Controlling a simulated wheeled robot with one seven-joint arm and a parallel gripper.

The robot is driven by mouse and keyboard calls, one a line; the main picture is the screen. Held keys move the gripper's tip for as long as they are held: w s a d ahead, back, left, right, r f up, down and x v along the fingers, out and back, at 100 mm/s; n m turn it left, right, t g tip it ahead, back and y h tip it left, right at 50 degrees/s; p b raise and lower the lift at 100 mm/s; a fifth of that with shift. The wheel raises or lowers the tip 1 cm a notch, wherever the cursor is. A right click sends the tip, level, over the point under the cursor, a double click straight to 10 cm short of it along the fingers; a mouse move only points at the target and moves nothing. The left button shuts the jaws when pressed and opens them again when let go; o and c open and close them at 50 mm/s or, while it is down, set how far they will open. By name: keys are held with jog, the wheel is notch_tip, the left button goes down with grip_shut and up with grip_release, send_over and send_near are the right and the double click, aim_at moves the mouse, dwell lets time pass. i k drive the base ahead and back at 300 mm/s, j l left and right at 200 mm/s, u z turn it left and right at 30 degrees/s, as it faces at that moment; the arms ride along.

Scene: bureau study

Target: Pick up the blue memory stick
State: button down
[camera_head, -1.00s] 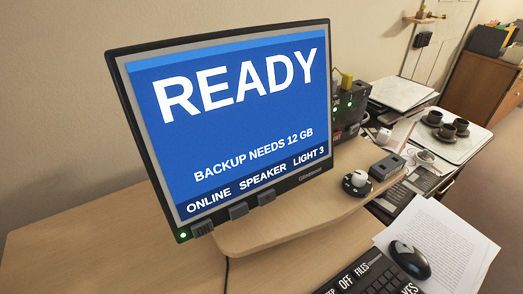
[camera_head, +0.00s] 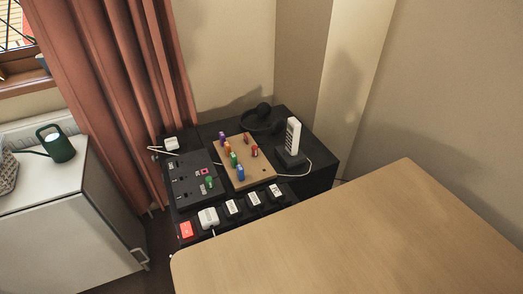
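A small blue memory stick (camera_head: 240,173) stands upright at the near end of a wooden board (camera_head: 262,172), which lies on a black cabinet in the head view. In a row behind the blue stick stand a green one (camera_head: 234,160), an orange one (camera_head: 226,148) and a purple one (camera_head: 222,138). Red ones (camera_head: 254,151) stand on the board's right side. My gripper is not in view.
A black panel (camera_head: 180,193) with a green stick (camera_head: 209,182) lies left of the board. A white phone (camera_head: 292,136) in its dock and headphones (camera_head: 263,119) stand behind. Several labelled blocks line the front. A bare desk (camera_head: 380,235) fills the lower right.

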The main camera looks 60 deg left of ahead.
aim_at(240, 169)
jog(key=l+u, duration=0.1)
jog(key=u, duration=0.35)
jog(key=k+l+u, duration=0.1)
jog(key=u, duration=0.35)
jog(key=i+j+u, duration=0.2)
jog(key=u, duration=0.65)
